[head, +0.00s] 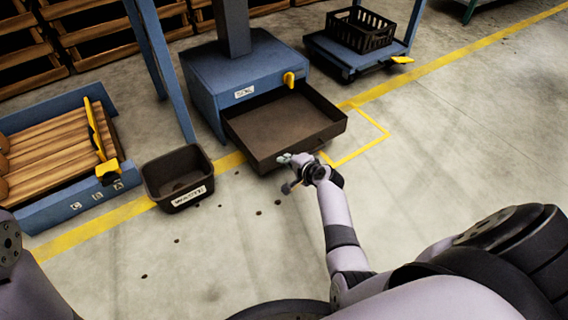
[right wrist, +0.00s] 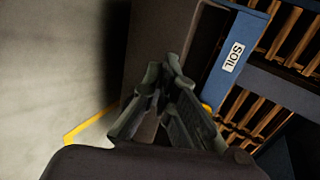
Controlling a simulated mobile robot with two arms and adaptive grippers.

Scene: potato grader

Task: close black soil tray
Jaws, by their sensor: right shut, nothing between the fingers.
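The black soil tray (head: 310,145) is a wide, shallow, dark drawer. In the head view it stands pulled far out of the blue cabinet (head: 205,75), its inside open to view. My right gripper (head: 285,159) is at the tray's front, near the middle of the front wall; I cannot tell whether it touches. In the right wrist view the fingers (right wrist: 168,66) are together and empty, with a dark tray surface behind them. The cabinet's blue face with a SOIL label (right wrist: 232,57) also shows there. My left gripper is out of view.
A small black labelled bin (head: 180,190) stands on the floor left of the tray. A blue-framed roller table (head: 70,200) is further left. A black crate (head: 360,30) sits on a blue platform behind right. Dark lumps lie on the floor. Floor right of the tray is clear.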

